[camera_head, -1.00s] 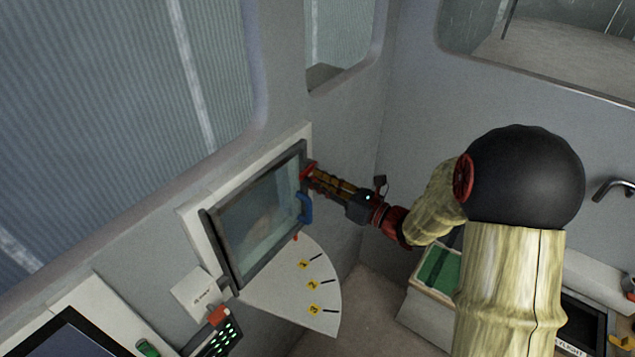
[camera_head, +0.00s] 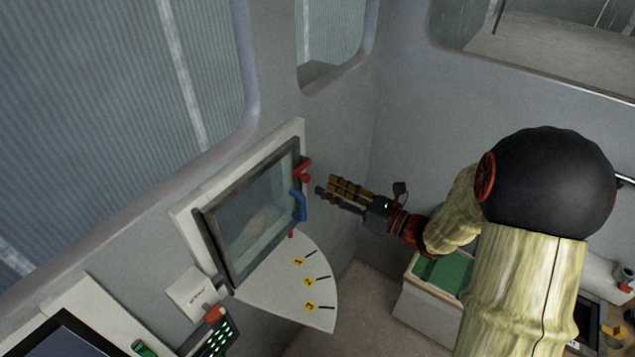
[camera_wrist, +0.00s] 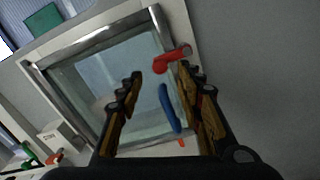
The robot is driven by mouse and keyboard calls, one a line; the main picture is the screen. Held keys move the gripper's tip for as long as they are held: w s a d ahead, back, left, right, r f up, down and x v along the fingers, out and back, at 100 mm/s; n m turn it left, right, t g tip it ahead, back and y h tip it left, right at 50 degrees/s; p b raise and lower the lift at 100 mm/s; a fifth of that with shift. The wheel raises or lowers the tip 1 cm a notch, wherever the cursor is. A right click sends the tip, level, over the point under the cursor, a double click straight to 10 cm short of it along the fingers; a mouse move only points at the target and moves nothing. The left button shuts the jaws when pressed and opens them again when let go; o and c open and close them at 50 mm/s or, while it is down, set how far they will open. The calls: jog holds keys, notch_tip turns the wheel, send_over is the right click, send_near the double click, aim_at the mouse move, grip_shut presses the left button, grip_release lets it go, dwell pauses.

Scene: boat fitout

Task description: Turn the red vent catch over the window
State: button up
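The red vent catch (camera_head: 303,169) sits at the upper right corner of the framed window (camera_head: 255,215). A blue handle (camera_head: 299,205) is on the window's right side, just below the catch. My gripper (camera_head: 327,190) is a short way right of the catch, apart from it. In the wrist view its two fingers are spread with nothing between their tips; the catch shows beyond them, nearer the right finger.
Below the window is a white quarter-round plate (camera_head: 290,290) with yellow tags 1, 2 and 3. A small white box (camera_head: 192,291) and a keypad (camera_head: 216,338) are at lower left. A green-topped box (camera_head: 445,275) stands under my arm. The wall right of the window is bare.

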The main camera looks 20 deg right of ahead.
jog(key=shift+v, duration=2.85)
